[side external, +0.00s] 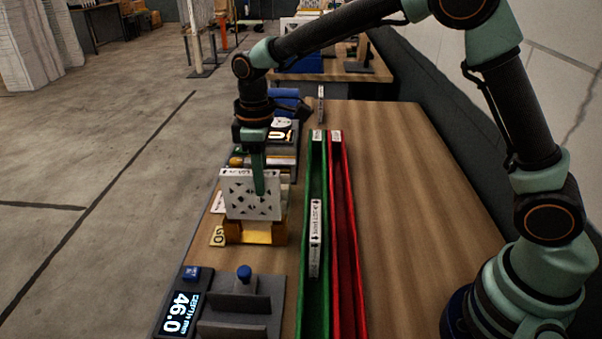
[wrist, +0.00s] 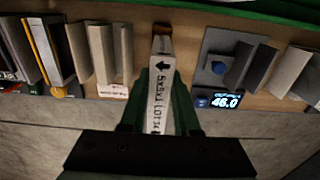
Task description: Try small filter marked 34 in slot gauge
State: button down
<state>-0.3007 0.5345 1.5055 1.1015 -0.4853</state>
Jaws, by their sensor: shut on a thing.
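In the wrist view the filter mostly covers the gauge.
A depth gauge (side external: 240,325) reading 46.0 stands in front; it also shows in the wrist view (wrist: 225,100). A green channel (side external: 318,160) holding a labelled white filter (side external: 315,240) and a red channel (side external: 347,240) run alongside. The bench right of them is clear.

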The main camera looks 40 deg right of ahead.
jog(key=shift+f, duration=0.85)
dwell(0.6)
jog(key=shift+r, duration=0.15)
dwell(0.7)
jog(key=shift+r, duration=1.8)
jog(key=shift+r, duration=0.2)
jog(key=shift+r, duration=1.85)
jog(key=shift+f, duration=0.1)
jog(key=shift+f, duration=2.05)
jog(key=shift+f, duration=1.25)
